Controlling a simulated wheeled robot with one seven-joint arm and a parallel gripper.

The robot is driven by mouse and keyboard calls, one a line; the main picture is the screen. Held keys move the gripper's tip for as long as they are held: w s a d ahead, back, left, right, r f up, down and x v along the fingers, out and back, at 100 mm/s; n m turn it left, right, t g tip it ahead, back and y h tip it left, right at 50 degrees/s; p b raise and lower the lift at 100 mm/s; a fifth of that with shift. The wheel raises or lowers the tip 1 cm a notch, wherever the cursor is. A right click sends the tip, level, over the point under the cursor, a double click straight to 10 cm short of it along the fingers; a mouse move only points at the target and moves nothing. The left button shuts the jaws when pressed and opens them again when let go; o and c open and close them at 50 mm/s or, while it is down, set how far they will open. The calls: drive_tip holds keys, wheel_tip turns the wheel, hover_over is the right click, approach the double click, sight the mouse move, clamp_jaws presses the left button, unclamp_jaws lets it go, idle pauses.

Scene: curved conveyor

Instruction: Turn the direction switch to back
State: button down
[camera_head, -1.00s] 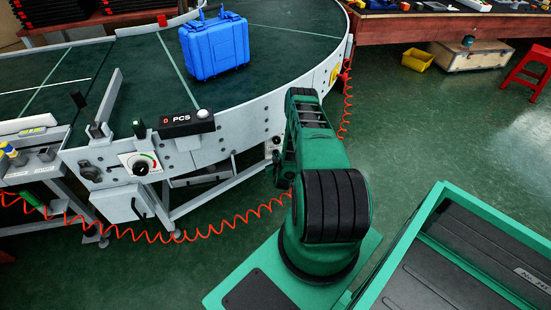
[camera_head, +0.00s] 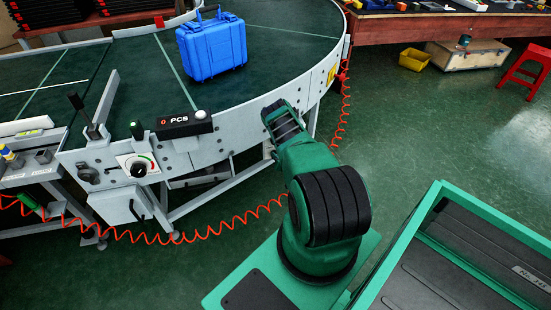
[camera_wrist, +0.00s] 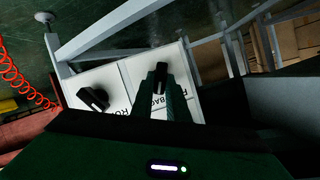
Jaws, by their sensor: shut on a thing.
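The direction switch (camera_wrist: 161,72) is a black knob on a white panel (camera_wrist: 130,72) in the wrist view. Part of a "BACK" label shows beside my finger, and another label is mostly covered. My gripper (camera_wrist: 163,84) is shut on this knob, its dark fingers reaching up from the bottom of the picture. Which label the knob points at I cannot tell. In the head view my green arm reaches toward the conveyor's outer side; my gripper and the switch are hidden there.
A second black knob (camera_wrist: 94,98) with a partly hidden label sits left on the panel. The curved conveyor (camera_head: 290,55) carries a blue case (camera_head: 211,46). A coiled red hose (camera_head: 215,230) hangs near my arm. Open floor (camera_head: 445,130) lies to the right.

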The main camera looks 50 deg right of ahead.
drive_tip(key=shift+d+m, duration=0.1)
drive_tip(key=shift+m, duration=0.3)
drive_tip(key=c, duration=1.7)
unclamp_jaws()
drive_tip(key=shift+v, duration=5.3)
drive_tip(key=shift+d+f, duration=0.1)
drive_tip(key=shift+f, duration=0.05)
